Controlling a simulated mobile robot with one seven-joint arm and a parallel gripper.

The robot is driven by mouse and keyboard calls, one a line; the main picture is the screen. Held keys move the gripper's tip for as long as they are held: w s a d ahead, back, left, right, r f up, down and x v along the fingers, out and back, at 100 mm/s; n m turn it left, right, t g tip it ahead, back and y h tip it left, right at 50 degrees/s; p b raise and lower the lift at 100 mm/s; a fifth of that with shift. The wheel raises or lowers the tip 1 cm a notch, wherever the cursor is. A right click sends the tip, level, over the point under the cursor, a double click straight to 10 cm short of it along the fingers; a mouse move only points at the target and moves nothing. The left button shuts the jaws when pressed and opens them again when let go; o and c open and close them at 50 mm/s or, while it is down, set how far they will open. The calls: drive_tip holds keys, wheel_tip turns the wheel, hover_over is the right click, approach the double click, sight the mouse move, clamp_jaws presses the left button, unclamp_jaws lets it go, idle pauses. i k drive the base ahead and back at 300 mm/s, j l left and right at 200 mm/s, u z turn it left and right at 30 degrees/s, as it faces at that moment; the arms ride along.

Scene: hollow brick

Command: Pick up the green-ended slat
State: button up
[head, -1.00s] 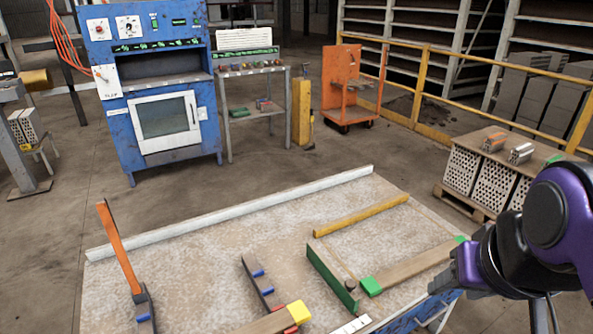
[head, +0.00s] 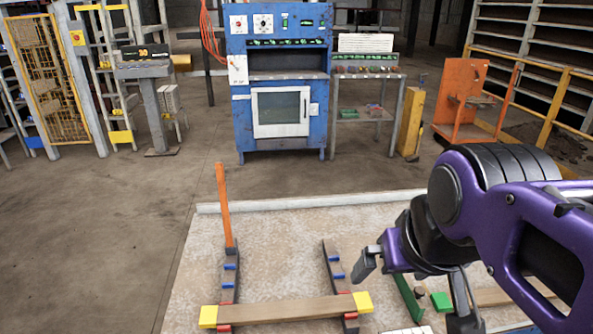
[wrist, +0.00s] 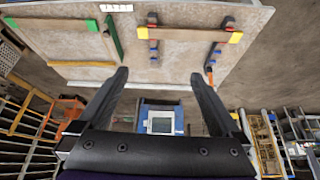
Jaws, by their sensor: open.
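The green-ended slat (head: 492,297) is a brown wooden bar lying at the right of the table, with a green end block (head: 441,301) showing. My arm hides much of it in the head view. In the wrist view the slat (wrist: 60,24) lies at the upper left with both green ends visible. My gripper (head: 415,288) is open and empty above the right part of the table. In the wrist view its two fingers (wrist: 160,76) are spread apart, and the slat is off to their left, not between them.
A yellow-ended slat (head: 285,310) lies across two dark notched rails (head: 333,265), near an orange upright (head: 223,205). A green board (head: 409,300) stands beside the green-ended slat. A yellow bar (wrist: 82,63) lies nearby. A white strip (head: 300,202) edges the table's far side.

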sight(487, 296)
drive_tip(key=u, duration=0.25)
drive_tip(key=z, duration=1.8)
drive_tip(key=k, duration=0.55)
drive_tip(key=k+u, duration=0.1)
drive_tip(key=u, duration=1)
drive_tip(key=i+l, duration=0.1)
drive_tip(key=l, duration=0.3)
drive_tip(key=i+l, duration=0.15)
drive_tip(key=l, duration=0.25)
drive_tip(key=i+l, duration=0.1)
drive_tip(key=l, duration=0.25)
drive_tip(key=i+l+u, duration=0.1)
drive_tip(key=l, duration=0.3)
drive_tip(key=i+l, duration=0.15)
drive_tip(key=l, duration=0.25)
drive_tip(key=i+l, duration=0.1)
drive_tip(key=l, duration=0.3)
